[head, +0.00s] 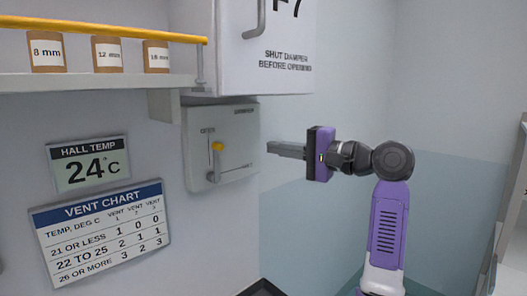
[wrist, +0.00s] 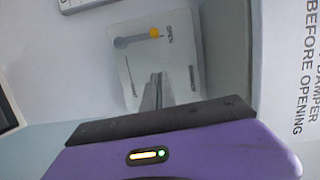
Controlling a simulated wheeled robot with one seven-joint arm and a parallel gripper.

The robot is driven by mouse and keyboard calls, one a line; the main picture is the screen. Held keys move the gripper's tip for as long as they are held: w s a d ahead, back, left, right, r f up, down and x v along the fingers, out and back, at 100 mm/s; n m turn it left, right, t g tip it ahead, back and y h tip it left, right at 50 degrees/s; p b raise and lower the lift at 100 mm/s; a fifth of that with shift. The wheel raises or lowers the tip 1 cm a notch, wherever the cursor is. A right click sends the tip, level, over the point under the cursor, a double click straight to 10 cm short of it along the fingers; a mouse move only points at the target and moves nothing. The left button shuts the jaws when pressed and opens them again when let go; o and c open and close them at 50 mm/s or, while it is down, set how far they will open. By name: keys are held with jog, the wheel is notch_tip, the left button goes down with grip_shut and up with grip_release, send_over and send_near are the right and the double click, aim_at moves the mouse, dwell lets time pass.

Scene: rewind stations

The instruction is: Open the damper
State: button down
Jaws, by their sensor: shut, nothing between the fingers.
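The damper box (head: 246,136) is a grey plate on the wall under the white cabinet. It has a lever with a yellow knob (head: 216,147). The lever points up, its knob just below the word OPEN. In the wrist view the box (wrist: 185,60) is turned sideways, and the yellow knob (wrist: 154,32) again lies beside OPEN. My gripper (head: 270,147) is shut and empty, to the right of the box and apart from the lever. Its fingertips (wrist: 157,80) show in front of the plate's lower part in the wrist view.
A white cabinet (head: 250,65) reading "shut damper before opening" hangs above. A shelf (head: 95,82) with a yellow rail (head: 100,30) and small labelled jars is at upper left. A 24 C display (head: 88,164) and a vent chart (head: 100,220) are on the wall.

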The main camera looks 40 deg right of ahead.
jog(key=shift+s+d, duration=0.1)
jog(key=shift+s, duration=0.45)
jog(key=shift+r, duration=0.1)
